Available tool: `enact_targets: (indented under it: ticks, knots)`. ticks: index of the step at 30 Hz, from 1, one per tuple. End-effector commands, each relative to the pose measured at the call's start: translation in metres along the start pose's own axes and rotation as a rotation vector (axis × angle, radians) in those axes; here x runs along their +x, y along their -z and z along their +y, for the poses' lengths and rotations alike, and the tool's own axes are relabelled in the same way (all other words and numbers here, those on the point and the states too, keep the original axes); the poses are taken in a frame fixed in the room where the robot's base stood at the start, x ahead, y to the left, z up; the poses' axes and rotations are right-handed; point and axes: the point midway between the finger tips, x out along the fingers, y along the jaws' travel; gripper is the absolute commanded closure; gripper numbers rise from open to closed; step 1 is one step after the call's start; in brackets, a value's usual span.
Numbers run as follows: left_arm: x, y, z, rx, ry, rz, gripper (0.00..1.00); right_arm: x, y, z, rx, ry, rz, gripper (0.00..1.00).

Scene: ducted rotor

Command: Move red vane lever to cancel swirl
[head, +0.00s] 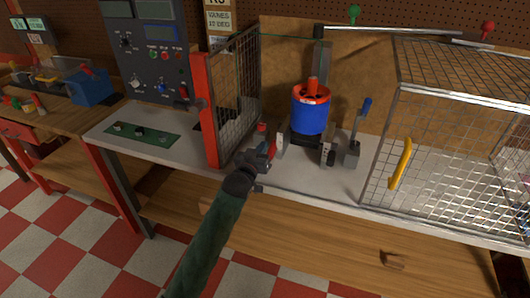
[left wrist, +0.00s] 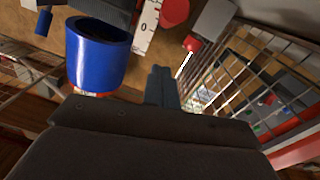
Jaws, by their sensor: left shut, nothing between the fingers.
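The blue ducted rotor (head: 309,118) with a red-orange rim stands on a dark mount at the middle of the bench. It shows as a blue cylinder in the left wrist view (left wrist: 97,58). My left gripper (head: 268,152) is shut and empty, in front and left of the duct. In the left wrist view its closed fingers (left wrist: 160,86) point toward a white scale (left wrist: 147,28) marked 0. A red knob (left wrist: 192,44), apparently the vane lever's, is right of and beyond the fingertips, with no contact visible. A small red part (head: 262,127) shows behind the gripper. My right gripper is not in view.
A red-framed mesh screen (head: 211,115) stands close to the left of my gripper. A blue-handled lever (head: 363,108) stands right of the duct. A wire cage (head: 455,140) with a yellow handle (head: 401,163) fills the right side. A grey control panel (head: 150,50) stands at back left.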

Motion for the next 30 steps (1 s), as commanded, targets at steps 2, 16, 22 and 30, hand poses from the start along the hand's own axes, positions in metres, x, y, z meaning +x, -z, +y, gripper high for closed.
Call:
enact_targets:
  ticks: [2, 16, 22, 30]
  knots:
    - [0.003, -0.009, 0.001, -0.002, 0.001, -0.004, 1.00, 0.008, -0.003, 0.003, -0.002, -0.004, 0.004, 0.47]
    - [0.009, -0.039, 0.000, 0.001, 0.000, 0.001, 1.00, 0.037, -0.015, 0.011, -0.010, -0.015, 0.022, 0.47]
    - [0.009, -0.039, 0.000, 0.001, 0.000, 0.001, 1.00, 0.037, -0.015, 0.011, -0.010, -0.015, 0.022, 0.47]
    - [0.011, -0.052, -0.002, 0.000, 0.000, -0.001, 1.00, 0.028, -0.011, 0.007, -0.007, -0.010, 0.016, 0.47]
